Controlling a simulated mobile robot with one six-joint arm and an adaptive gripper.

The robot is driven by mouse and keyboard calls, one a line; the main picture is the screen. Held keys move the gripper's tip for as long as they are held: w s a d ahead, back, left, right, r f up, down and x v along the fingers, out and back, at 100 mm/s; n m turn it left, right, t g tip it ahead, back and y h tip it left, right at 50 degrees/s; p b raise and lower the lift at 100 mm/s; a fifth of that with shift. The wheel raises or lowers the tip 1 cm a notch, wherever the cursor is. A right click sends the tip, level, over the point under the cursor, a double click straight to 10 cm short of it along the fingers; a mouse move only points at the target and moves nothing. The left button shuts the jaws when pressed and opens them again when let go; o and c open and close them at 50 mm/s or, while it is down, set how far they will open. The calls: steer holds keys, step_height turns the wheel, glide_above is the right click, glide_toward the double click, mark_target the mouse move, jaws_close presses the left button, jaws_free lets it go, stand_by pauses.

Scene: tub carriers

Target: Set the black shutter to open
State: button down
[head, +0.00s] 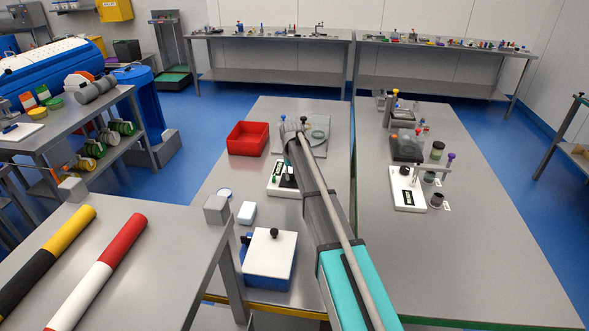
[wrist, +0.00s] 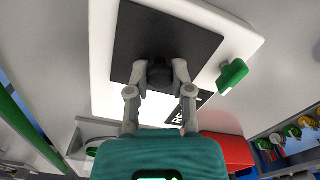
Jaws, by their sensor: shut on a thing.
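The black shutter (wrist: 140,40) is a flat dark square on a white board (wrist: 103,95) in the wrist view. My gripper (wrist: 161,72) is shut on the dark knob on the shutter, with one finger on each side. A black label (wrist: 202,98) beside the shutter is partly covered by it and my finger; only its first letters show. A green piece (wrist: 232,75) sits at the board's right side. In the head view the white board (head: 274,191) lies on the middle table, and my arm hides much of the shutter.
A red bin (head: 248,138) stands behind the board on the left. A white block (head: 247,213) and a blue-and-white box with a black knob (head: 269,257) are in front. Another white fixture (head: 408,192) stands on the right table among several small items.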

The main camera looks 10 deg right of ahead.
steer(key=shift+s+a, duration=0.15)
steer(key=shift+s, duration=0.45)
steer(key=shift+c, duration=2.4)
jaws_free()
steer(key=shift+w+r, duration=0.1)
steer(key=shift+r, duration=0.05)
